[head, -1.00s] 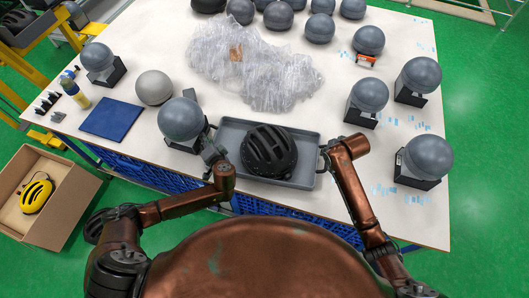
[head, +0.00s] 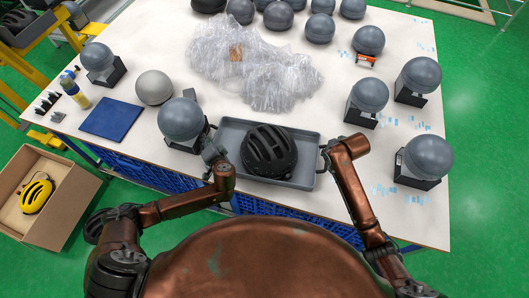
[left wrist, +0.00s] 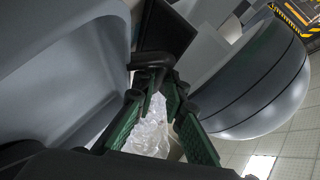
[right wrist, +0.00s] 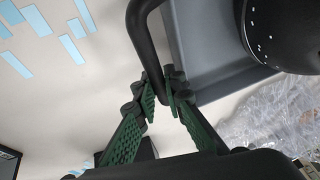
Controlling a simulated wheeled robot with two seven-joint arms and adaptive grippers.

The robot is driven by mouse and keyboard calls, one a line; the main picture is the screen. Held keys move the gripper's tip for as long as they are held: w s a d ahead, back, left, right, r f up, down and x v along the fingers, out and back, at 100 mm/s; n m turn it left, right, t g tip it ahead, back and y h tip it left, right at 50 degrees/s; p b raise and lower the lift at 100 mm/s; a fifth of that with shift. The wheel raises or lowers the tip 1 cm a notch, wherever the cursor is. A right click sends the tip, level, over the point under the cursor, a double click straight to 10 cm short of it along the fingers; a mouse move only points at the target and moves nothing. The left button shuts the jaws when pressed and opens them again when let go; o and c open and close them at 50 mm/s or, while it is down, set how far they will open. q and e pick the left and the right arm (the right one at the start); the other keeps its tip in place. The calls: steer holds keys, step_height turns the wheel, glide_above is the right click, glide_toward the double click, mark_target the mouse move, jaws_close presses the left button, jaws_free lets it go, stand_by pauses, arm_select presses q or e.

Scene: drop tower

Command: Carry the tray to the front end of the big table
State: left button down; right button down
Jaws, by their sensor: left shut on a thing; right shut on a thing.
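The grey tray (head: 306,178) is at the near edge of the big table (head: 330,105), with a black helmet (head: 268,151) in it. My left gripper (head: 214,156) is at the tray's left end; in the left wrist view its green-padded fingers (left wrist: 155,92) are shut on a black handle (left wrist: 152,60). My right gripper (head: 324,158) is at the tray's right end; in the right wrist view its fingers (right wrist: 163,92) are shut on the other black handle (right wrist: 146,45). I cannot tell whether the tray touches the tabletop.
A grey ball on a black stand (head: 181,120) is close to the tray's left end. More balls on stands (head: 427,158) are at the right. Crumpled clear plastic (head: 255,65) lies behind the tray. A cardboard box (head: 65,205) with a yellow helmet (head: 36,195) is on the floor at left.

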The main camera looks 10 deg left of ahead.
arm_select(q)
steer(key=shift+r, duration=0.15)
arm_select(e)
steer(key=shift+w+r, duration=0.1)
steer(key=shift+r, duration=0.1)
